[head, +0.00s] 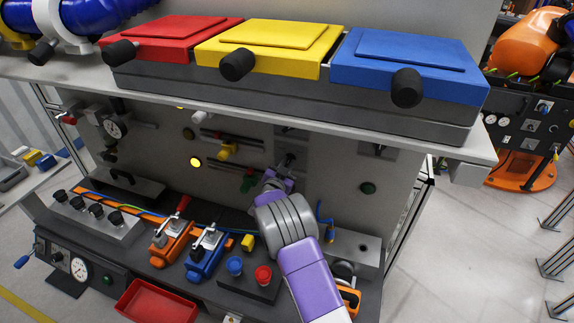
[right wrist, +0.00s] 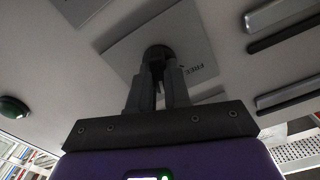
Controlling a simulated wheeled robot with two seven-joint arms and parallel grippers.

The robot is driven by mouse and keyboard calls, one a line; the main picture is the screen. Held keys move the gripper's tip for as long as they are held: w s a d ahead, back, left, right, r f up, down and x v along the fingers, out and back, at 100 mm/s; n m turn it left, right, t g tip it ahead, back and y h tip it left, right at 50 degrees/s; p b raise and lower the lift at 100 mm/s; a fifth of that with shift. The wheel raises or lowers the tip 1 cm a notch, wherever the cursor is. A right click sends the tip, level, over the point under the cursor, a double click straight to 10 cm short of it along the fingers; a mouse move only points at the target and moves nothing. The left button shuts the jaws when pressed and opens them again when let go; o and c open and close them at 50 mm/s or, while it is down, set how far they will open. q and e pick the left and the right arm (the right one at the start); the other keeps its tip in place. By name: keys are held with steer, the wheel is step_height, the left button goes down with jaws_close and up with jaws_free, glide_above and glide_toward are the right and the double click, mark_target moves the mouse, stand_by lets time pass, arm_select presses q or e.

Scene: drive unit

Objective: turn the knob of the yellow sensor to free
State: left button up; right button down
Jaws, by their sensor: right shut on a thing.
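My right gripper (head: 287,164) reaches the upright grey panel under the shelf. In the right wrist view, my right gripper (right wrist: 158,78) is shut on a small dark knob (right wrist: 157,52). My left gripper is not in view.
Red (head: 165,38), yellow (head: 270,45) and blue (head: 410,65) lidded boxes overhang the panel on the shelf. Below are an orange device (head: 170,243), a blue device (head: 205,258), red and blue buttons, and a red tray (head: 155,303).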

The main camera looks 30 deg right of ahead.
steer(key=n+p, duration=0.1)
steer(key=n, duration=0.5)
steer(key=shift+n+p, duration=0.3)
steer(key=shift+p, duration=0.05)
steer(key=n+p, duration=0.1)
steer(key=n, duration=0.2)
steer(key=shift+w+a, duration=0.1)
steer(key=shift+n+p, duration=0.55)
steer(key=shift+n, duration=1.15)
steer(key=c, duration=1.1)
jaws_free()
steer(key=shift+b+v, duration=0.6)
steer(key=shift+v, duration=3.15)
